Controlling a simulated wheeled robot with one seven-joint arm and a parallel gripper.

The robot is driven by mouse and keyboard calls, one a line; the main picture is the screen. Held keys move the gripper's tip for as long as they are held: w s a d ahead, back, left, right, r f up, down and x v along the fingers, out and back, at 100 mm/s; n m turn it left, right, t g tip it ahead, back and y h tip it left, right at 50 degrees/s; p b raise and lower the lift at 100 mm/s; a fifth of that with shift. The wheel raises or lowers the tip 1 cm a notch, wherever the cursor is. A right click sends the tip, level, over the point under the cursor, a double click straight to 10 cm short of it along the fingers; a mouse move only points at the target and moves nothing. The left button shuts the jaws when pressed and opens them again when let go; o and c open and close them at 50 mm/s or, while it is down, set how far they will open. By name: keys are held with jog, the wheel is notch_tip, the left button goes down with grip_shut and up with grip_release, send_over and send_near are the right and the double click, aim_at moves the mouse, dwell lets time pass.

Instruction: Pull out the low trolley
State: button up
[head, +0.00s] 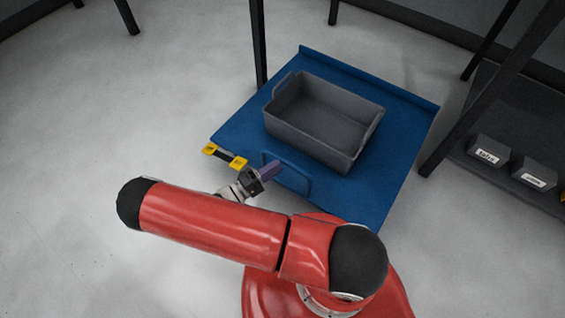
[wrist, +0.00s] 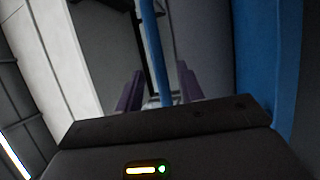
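The low trolley is a flat blue platform (head: 395,125) in the head view, with a raised lip along its far edge. A thin blue loop handle (head: 309,186) stands at its near edge. My gripper (head: 274,172), with purple fingers, is at this handle. In the wrist view, the two fingers of my gripper (wrist: 160,75) are apart, with a narrow blue bar (wrist: 152,45) running between them. Gaps seem to show on both sides of the bar. My arm hides part of the trolley's near side.
An open grey bin (head: 313,143) sits on the trolley. A black bar with yellow ends (head: 238,162) is at the trolley's left near edge. Dark posts (head: 258,45) stand close to the trolley. A shelf with grey bins (head: 488,152) is at right. Floor (head: 130,110) at left is clear.

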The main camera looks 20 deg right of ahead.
jog(key=shift+v, duration=1.75)
notch_tip(320, 180, up, 24)
jog(key=s+d+m+g+y+p, duration=0.35)
jog(key=g+y, duration=0.45)
jog(key=y, duration=0.5)
jog(key=s+d+r+t+y, duration=0.1)
jog(key=s+r+t+y, duration=0.2)
jog(key=r, duration=0.6)
jog(key=s+d+r+n+t+y+p, duration=0.1)
jog(key=s+r+t, duration=0.4)
jog(key=r, duration=0.5)
jog(key=shift+s+d+r+y, duration=0.25)
jog(key=shift+s+d+y, duration=0.35)
jog(key=shift+s+y, duration=0.55)
